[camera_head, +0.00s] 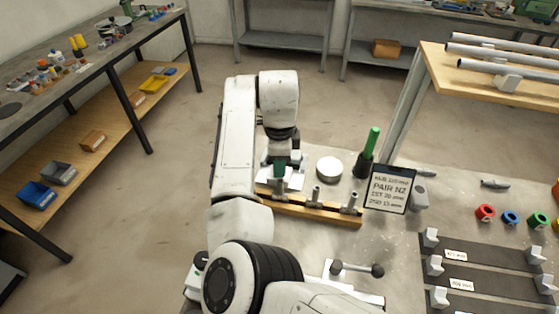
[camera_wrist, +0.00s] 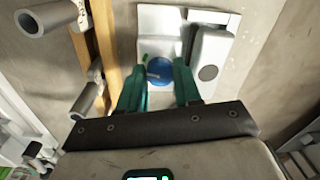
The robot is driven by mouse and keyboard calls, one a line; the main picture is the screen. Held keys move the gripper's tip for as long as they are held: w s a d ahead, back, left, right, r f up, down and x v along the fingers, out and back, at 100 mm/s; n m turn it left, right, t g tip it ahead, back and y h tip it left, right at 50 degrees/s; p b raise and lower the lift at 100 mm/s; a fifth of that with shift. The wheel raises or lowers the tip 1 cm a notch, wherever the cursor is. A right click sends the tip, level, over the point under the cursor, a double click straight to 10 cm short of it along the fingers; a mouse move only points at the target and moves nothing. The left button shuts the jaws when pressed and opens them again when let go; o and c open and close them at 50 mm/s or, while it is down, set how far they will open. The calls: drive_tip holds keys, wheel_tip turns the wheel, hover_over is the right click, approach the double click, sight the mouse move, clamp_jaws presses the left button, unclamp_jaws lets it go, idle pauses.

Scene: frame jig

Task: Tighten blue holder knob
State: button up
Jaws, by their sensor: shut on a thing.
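The blue knob (camera_wrist: 160,70) sits on a white holder (camera_wrist: 226,22) in the wrist view. Part of the knob is hidden by my fingers. My gripper (camera_wrist: 160,82) has two green fingers, one on each side of the knob, and is shut on it. In the head view my gripper (camera_head: 281,170) points down at the white holder (camera_head: 295,183) beside the wooden rail. The knob itself is hidden there by my gripper and arm.
A wooden rail (camera_head: 335,214) with several grey tube pieces runs close beside the holder. A white round disc (camera_head: 329,169), a green-handled tool (camera_head: 373,140) and a sign (camera_head: 389,188) stand to the right. Coloured rings (camera_head: 510,217) lie farther right.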

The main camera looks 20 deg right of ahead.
drive_tip(key=shift+m, duration=0.7)
drive_tip(key=shift+r, duration=0.1)
drive_tip(key=o, duration=1)
drive_tip(key=shift+o, duration=0.2)
